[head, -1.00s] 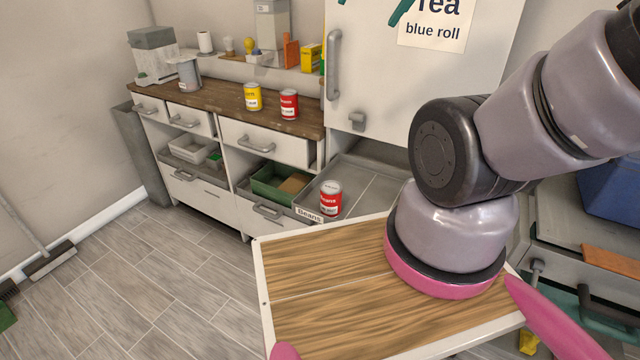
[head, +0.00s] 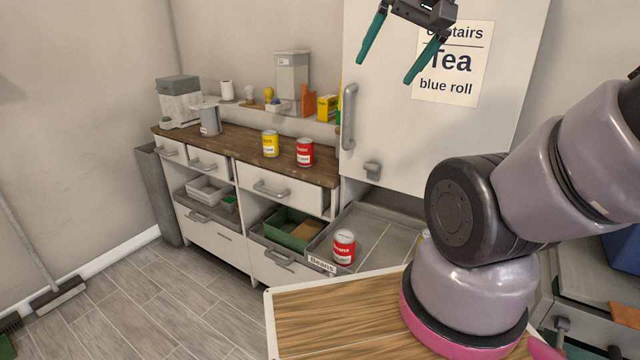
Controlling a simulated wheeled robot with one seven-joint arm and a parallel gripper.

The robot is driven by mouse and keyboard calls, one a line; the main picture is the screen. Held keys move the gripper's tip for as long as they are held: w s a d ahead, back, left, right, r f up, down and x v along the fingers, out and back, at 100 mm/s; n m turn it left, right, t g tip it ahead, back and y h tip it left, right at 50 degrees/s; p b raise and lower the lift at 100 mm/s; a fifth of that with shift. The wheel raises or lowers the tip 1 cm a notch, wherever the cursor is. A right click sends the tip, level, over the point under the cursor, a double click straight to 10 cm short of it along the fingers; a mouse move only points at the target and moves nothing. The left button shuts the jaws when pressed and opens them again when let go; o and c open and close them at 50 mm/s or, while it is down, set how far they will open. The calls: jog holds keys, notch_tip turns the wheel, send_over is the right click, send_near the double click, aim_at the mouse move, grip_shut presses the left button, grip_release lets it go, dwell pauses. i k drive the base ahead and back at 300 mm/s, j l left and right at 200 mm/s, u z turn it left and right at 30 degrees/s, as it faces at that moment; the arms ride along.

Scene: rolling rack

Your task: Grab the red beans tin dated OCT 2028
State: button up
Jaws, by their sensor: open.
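A red tin (head: 305,152) with a white label stands on the wooden counter (head: 215,140), right of a yellow tin (head: 270,143). Another red tin (head: 344,247) stands in the grey tray (head: 382,222) marked "Beans". The dates on the tins are too small to read. My gripper (head: 398,66) shows at the top, with its two teal fingers apart and nothing between them. It is in front of the white door, above and to the right of the counter tins.
A white cupboard door (head: 400,150) with a paper notice (head: 452,65) stands right of the counter. A green bin (head: 285,230) sits on a lower shelf. A white-edged wooden top (head: 340,315) is in front of me. Grey floor at left is mostly clear, with a broom (head: 58,298).

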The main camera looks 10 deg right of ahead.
aim_at(305, 145)
jog(key=k+j, duration=0.1)
jog(key=j, duration=0.15)
jog(key=k+j, duration=0.1)
jog(key=j, duration=0.2)
jog(key=i+j+z, duration=0.1)
jog(key=j, duration=0.45)
jog(key=j+z, duration=0.1)
jog(key=j, duration=0.5)
jog(key=i+j+z, duration=0.1)
jog(key=i+j, duration=0.15)
jog(key=i, duration=0.2)
jog(key=i+j, duration=0.25)
jog(key=i, duration=0.2)
jog(key=z, duration=0.05)
